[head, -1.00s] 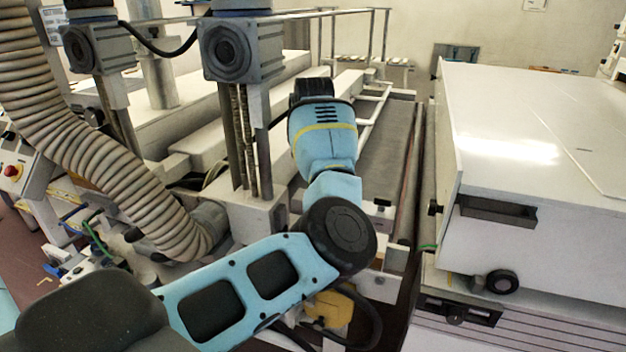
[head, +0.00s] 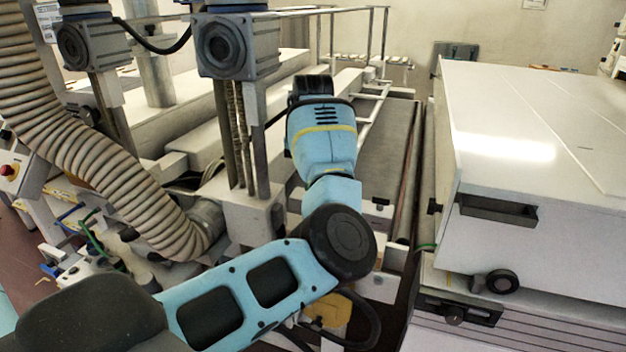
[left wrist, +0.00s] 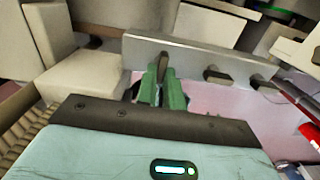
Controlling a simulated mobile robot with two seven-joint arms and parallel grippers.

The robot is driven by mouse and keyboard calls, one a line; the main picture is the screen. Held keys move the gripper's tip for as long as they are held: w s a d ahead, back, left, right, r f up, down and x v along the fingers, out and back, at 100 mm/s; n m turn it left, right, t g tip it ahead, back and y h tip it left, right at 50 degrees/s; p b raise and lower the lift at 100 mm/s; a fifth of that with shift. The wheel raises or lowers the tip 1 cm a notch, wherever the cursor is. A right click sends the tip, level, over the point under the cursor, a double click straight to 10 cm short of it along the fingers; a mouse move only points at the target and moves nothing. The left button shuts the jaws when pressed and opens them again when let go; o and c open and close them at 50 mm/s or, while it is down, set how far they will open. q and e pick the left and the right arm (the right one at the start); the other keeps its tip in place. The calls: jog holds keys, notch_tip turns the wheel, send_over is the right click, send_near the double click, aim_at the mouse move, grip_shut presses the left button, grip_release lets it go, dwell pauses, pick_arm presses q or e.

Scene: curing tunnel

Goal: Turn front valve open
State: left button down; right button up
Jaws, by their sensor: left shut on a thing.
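My left gripper (left wrist: 163,88) shows in the left wrist view with its green fingers close together on a dark upright valve handle (left wrist: 163,66). This handle stands at the left end of a row on a grey panel (left wrist: 195,58). A second dark handle (left wrist: 217,76) and a third (left wrist: 263,84) sit on the panel to its right, clear of the fingers. The fingers partly cover the held handle. In the head view my left arm reaches in from the left. Its fingers and the valves cannot be made out there. My right gripper is in neither view.
A large white cabinet (head: 540,135) with a dark handle (head: 497,210) stands at the right. A ribbed hose (head: 90,150) and motor-topped posts (head: 237,47) stand at the left. A grey conveyor bed (head: 385,145) runs between them. A red item (left wrist: 310,133) lies at the wrist view's right edge.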

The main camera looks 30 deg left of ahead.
pick_arm(q)
jog(key=shift+n, duration=0.4)
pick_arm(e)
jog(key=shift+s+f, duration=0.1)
pick_arm(q)
jog(key=c, duration=1.5)
grip_release()
notch_tip(320, 180, up, 8)
jog(key=shift+f+p, duration=0.1)
jog(key=shift+p, duration=0.4)
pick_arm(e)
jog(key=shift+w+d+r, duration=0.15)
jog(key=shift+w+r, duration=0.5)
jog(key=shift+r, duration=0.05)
pick_arm(q)
jog(key=shift+d+f, duration=0.1)
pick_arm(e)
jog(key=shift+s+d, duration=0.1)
